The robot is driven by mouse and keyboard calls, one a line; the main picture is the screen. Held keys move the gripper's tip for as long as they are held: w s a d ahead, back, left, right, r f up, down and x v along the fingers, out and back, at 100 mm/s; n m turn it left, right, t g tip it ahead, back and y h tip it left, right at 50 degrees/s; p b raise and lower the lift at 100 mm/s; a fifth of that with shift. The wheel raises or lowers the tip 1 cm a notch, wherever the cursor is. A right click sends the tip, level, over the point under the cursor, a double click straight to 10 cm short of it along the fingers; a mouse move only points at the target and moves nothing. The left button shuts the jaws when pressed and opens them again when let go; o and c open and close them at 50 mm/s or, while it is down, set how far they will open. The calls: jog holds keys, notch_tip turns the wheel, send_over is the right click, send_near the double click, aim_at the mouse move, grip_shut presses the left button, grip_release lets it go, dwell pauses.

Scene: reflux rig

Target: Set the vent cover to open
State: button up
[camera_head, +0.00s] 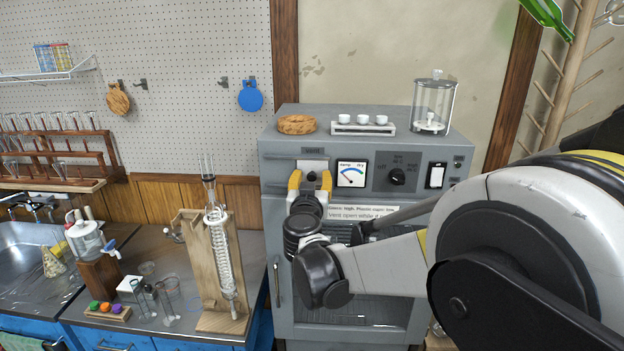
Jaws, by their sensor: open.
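The vent cover (313,165) is a small pale metal piece under the "vent" label on the upper left front of the grey oven (365,128). My gripper (311,178) is in front of it, with its two yellow-tipped fingers spread, one on each side of the cover. The fingers and wrist hide the cover's lower part. I cannot tell whether the fingers touch it or how far the cover is slid.
Right of the vent are a dial gauge (351,174), a black knob (397,177) and a white switch (436,176). On top stand a cork ring (297,124), a rack of white cups (362,126) and a glass jar (433,106). A condenser on a wooden stand (208,290) is left.

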aim_at(282, 171)
grip_shut()
jog(key=a, duration=0.8)
jog(key=shift+w+a, duration=0.1)
jog(key=shift+c, duration=1.7)
grip_release()
jog(key=o, duration=0.3)
jog(key=shift+a, duration=0.15)
jog(key=shift+o, duration=0.2)
